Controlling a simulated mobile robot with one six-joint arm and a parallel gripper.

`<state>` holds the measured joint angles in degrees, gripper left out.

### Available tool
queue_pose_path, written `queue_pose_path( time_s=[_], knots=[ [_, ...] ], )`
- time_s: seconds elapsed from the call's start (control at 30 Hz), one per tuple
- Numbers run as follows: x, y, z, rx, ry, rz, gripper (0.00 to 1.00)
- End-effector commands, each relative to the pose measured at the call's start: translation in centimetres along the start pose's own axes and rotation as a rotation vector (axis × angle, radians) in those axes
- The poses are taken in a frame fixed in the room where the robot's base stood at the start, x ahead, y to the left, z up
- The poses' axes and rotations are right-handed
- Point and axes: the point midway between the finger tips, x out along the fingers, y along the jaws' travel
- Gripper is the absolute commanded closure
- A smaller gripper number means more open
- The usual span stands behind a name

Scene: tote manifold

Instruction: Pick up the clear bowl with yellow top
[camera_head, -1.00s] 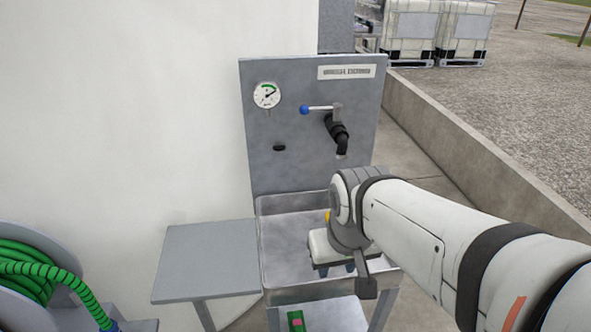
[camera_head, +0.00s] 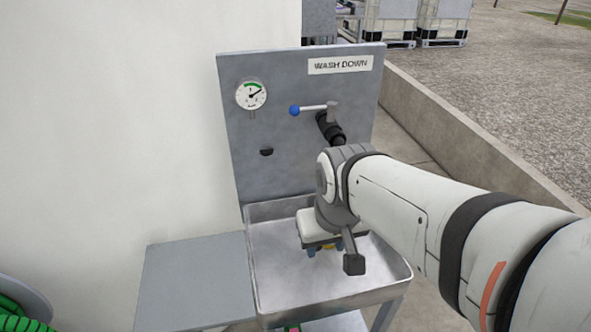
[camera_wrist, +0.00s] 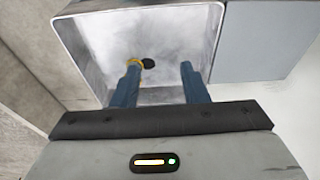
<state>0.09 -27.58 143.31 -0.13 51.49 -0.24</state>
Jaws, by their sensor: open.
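A small yellow ring (camera_wrist: 135,63), which looks like the top of the clear bowl, shows in the wrist view beside the tip of my left-hand finger. The finger partly covers it, and I cannot make out a clear body. A yellow bit (camera_head: 328,248) shows in the head view under my gripper, mostly hidden. My gripper (camera_wrist: 160,67) is open, its two blue fingers pointing into the grey metal basin (camera_wrist: 92,50) with nothing gripped between them. In the head view my gripper (camera_head: 325,250) is over the back middle of the basin (camera_head: 290,292).
A grey panel (camera_head: 215,120) with a gauge (camera_head: 251,95), a blue-knobbed lever (camera_head: 295,110) and a black spout (camera_head: 330,128) stands behind the basin. A bare side shelf (camera_head: 190,280) adjoins its left. A dark round spot (camera_wrist: 149,63) marks the basin floor.

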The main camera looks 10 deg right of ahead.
Motion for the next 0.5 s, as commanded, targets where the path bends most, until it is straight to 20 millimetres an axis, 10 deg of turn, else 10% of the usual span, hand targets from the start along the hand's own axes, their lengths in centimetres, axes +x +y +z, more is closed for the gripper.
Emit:
queue_pose_path(
  time_s=[0.17,0.5],
  knots=[
    [2.6,0.4,-1.7,-0.001,0.009,-0.012,0.45],
    [16.7,5.5,-11.5,0.006,0.105,-0.032,0.18]
  ],
)
